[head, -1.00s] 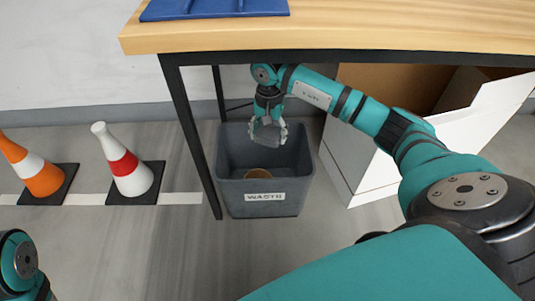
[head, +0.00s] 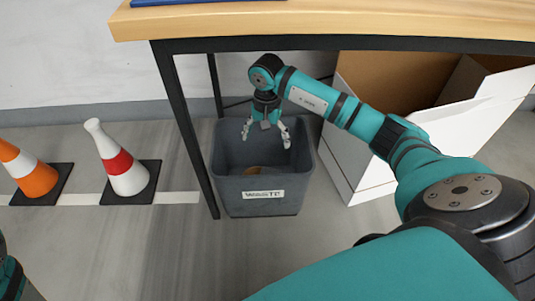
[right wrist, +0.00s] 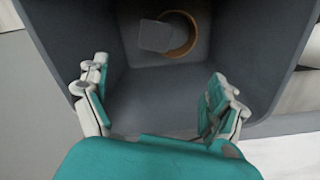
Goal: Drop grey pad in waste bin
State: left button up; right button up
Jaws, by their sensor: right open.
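The dark grey waste bin (head: 264,208) stands on the floor under the table's front edge, with a white label reading WASTE. My right gripper (head: 267,134) is over the bin's opening, pointing down, open with its fingers spread and empty. In the right wrist view the grey pad (right wrist: 155,36) is down inside the bin, apart from the fingers, partly overlapping a round tan object (right wrist: 187,36). I cannot tell whether the pad rests on it. In the head view I cannot make out the pad. My left gripper is out of view.
A wooden table (head: 350,22) with dark legs is above the bin, with a blue item (head: 200,2) on top. An open white-sided cardboard box (head: 440,128) stands right of the bin. A red-white cone (head: 122,168) and an orange cone (head: 30,172) stand left.

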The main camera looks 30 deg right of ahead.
notch_tip(320, 180, up, 8)
jog(key=shift+f, duration=0.25)
dwell(0.6)
